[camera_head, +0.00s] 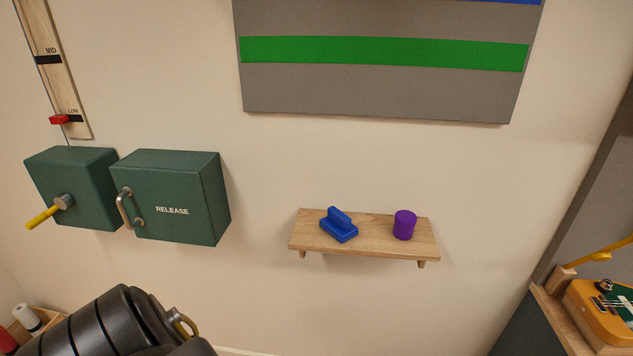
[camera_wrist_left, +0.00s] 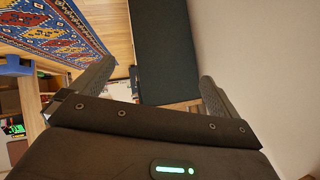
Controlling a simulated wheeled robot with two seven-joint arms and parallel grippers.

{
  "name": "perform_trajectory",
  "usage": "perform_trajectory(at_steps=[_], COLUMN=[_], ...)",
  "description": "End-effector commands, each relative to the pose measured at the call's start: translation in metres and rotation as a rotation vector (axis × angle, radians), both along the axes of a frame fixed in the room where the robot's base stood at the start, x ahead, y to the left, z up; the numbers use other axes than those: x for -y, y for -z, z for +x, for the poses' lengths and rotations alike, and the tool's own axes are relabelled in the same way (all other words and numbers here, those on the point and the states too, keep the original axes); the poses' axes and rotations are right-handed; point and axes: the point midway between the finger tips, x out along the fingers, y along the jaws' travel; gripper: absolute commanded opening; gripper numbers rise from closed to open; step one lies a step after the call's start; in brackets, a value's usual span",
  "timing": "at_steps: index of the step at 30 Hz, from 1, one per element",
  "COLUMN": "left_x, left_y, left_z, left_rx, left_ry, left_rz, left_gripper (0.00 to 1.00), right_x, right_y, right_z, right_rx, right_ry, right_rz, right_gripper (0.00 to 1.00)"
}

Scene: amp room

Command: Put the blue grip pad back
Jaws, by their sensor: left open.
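The blue grip pad (camera_head: 339,227) has a flat base with a raised handle ridge. It rests on the left half of a small wooden wall shelf (camera_head: 415,250) in the head view. A purple cylinder (camera_head: 404,225) stands to its right on the same shelf, apart from it. My left gripper (camera_wrist_left: 155,88) shows in the left wrist view with its two fingers spread apart and nothing between them. My left arm is at the lower left of the head view, well away from the shelf; its fingertips are not seen there. My right gripper is not in view.
A green box marked RELEASE (camera_head: 170,198) with a metal handle and a green box with a yellow crank (camera_head: 75,188) hang on the wall at left. A striped panel (camera_head: 380,85) hangs above the shelf. A yellow guitar-like object (camera_head: 605,315) lies at lower right.

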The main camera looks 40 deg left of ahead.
Motion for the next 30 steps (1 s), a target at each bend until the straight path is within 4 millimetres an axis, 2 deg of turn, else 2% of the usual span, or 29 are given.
perform_trajectory(at_steps=[1, 2, 3, 5, 6, 8, 9, 12, 15, 18, 21, 30], left_x=[-0.017, -0.028, -0.041, -0.059, -0.070, -0.084, -0.092, -0.106, -0.115, -0.119, -0.121, -0.122], left_y=[0.045, 0.067, 0.093, 0.130, 0.150, 0.176, 0.189, 0.211, 0.221, 0.225, 0.226, 0.227], left_z=[-0.040, -0.062, -0.093, -0.145, -0.181, -0.235, -0.269, -0.344, -0.400, -0.434, -0.448, -0.450], left_rx=[-0.111, -0.169, -0.241, -0.350, -0.420, -0.514, -0.571, -0.688, -0.771, -0.820, -0.840, -0.842], left_ry=[-0.095, -0.150, -0.219, -0.320, -0.384, -0.470, -0.522, -0.628, -0.702, -0.746, -0.765, -0.767], left_rz=[-0.001, 0.001, 0.007, 0.019, 0.029, 0.049, 0.063, 0.096, 0.126, 0.145, 0.152, 0.154], left_gripper=[1.00, 1.00, 1.00, 1.00, 1.00, 1.00, 1.00, 1.00, 1.00, 1.00, 1.00, 1.00], right_x=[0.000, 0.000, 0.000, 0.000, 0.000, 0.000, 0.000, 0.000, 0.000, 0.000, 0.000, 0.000], right_y=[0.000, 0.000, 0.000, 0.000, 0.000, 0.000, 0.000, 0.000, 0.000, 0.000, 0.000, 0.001], right_z=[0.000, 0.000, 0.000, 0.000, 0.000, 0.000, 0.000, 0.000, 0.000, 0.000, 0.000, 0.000], right_rx=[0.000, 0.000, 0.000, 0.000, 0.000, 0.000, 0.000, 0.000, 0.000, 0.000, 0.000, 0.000], right_ry=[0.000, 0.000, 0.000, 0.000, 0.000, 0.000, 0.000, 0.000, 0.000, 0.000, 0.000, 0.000], right_rz=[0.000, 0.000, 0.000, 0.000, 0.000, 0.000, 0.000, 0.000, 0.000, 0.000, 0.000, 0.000], right_gripper=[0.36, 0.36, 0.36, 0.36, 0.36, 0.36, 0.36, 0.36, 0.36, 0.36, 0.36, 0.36])
